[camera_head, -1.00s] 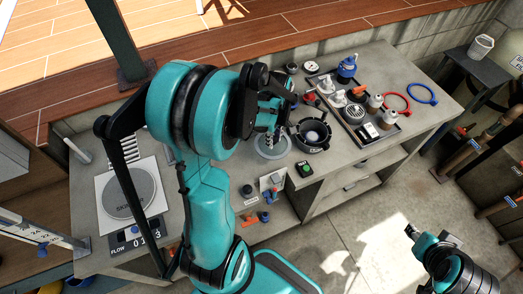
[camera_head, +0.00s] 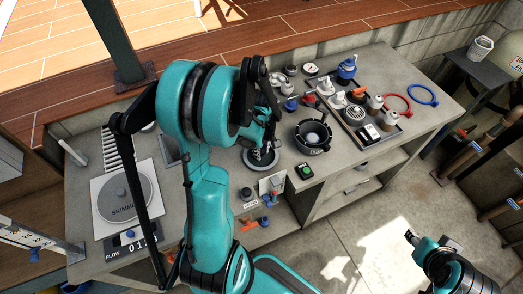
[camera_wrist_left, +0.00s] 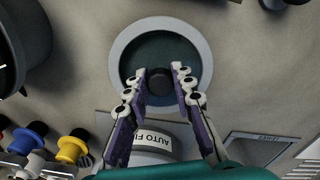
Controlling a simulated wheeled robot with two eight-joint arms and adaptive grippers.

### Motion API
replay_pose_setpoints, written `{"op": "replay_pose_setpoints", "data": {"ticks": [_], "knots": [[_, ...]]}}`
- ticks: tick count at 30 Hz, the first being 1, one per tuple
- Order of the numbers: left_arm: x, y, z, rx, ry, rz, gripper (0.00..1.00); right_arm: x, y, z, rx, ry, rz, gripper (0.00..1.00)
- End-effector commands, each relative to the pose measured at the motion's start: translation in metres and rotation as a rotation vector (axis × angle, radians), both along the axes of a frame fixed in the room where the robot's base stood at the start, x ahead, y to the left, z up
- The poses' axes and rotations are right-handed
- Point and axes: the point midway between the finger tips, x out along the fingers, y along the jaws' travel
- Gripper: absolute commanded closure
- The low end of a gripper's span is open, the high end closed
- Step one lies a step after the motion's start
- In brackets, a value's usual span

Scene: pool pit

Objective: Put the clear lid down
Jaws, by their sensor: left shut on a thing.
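The clear lid (camera_wrist_left: 187,49) is a round disc with a pale grey rim and a dark black knob (camera_wrist_left: 158,84) at its middle. My left gripper (camera_wrist_left: 159,72) is shut on this knob, a finger on each side. In the head view the lid (camera_head: 249,163) is low over the grey counter, left of the black pot, with my left gripper (camera_head: 264,147) above it. I cannot tell whether it touches the counter. My right gripper (camera_head: 411,236) is at the lower right, away from the counter; its jaws are too small to read.
The open black pot (camera_head: 313,149) stands right of the lid. A dark box with a green button (camera_head: 304,171) and small valves (camera_head: 265,221) are nearer the front edge. A tray of parts (camera_head: 376,139) lies right. A skimmer disc (camera_head: 122,196) lies left.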

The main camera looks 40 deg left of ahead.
Motion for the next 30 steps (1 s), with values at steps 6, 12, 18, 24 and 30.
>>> {"op": "replay_pose_setpoints", "data": {"ticks": [6, 12, 18, 24, 30], "knots": [[0.000, 0.000, -0.001, 0.000, 0.000, 0.000, 0.55, 0.000, 0.000, -0.001, 0.000, 0.000, 0.000, 0.60], [0.000, 0.000, 0.000, 0.000, 0.000, 0.000, 0.55, 0.000, 0.000, 0.000, 0.000, 0.000, 0.000, 0.60], [0.000, 0.000, 0.022, 0.000, 0.000, 0.000, 0.55, 0.000, 0.000, 0.010, 0.000, 0.000, 0.000, 0.60], [-0.001, 0.000, 0.068, 0.000, 0.000, 0.000, 0.55, 0.000, 0.000, 0.024, 0.000, 0.000, 0.000, 0.60], [-0.001, 0.000, 0.105, 0.000, 0.000, 0.000, 0.55, 0.000, 0.000, 0.033, 0.000, 0.000, 0.000, 0.60]]}}
